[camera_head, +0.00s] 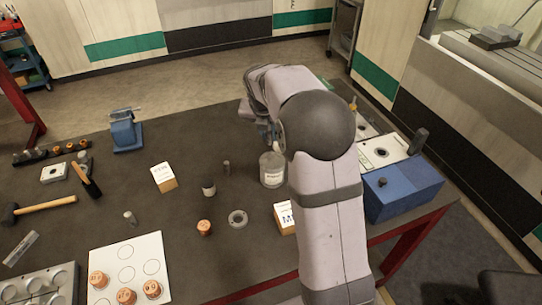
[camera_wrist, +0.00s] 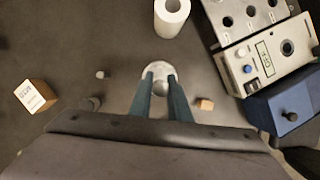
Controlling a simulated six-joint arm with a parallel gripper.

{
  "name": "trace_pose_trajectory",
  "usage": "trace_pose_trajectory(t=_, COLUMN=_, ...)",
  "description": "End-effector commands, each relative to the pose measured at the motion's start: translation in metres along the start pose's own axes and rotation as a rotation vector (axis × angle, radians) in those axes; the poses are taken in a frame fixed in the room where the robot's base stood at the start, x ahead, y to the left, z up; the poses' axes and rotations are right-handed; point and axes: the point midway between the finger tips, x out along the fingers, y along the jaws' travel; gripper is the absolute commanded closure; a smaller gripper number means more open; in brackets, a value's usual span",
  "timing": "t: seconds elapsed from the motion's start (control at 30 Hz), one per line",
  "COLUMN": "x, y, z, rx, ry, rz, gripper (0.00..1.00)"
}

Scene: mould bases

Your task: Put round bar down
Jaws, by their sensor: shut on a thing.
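My gripper (camera_wrist: 160,84) points down over the dark table, its two blue-grey fingers closed on the round bar (camera_wrist: 160,91), a small grey rounded piece seen mostly end-on. Just beyond the fingertips in the wrist view is a pale round shape, which appears to be the jar (camera_head: 272,170) on the table. I cannot tell whether the bar touches it. In the head view my arm hides most of the gripper and the bar.
A white roll (camera_wrist: 172,14) stands beyond the gripper. A panel device (camera_wrist: 262,58) and a blue box (camera_head: 402,188) are at the right. A labelled box (camera_head: 163,177), a dark jar (camera_head: 208,188) and a metal ring (camera_head: 238,218) stand around bare table.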

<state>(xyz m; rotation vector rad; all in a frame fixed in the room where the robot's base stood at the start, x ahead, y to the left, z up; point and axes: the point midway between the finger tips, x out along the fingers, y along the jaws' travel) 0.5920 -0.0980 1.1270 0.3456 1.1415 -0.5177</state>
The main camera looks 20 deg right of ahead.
Motion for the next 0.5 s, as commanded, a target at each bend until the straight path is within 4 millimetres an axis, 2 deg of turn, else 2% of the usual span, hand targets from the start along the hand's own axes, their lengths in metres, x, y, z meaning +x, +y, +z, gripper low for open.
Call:
trace_pose_trajectory(t=0.3, x=0.039, y=0.0, z=-0.017, rx=0.0, ry=0.001, rz=-0.001, gripper=1.0)
trace_pose_trajectory(t=0.5, x=0.045, y=0.0, z=-0.018, rx=0.0, ry=-0.002, rz=0.0, gripper=1.0)
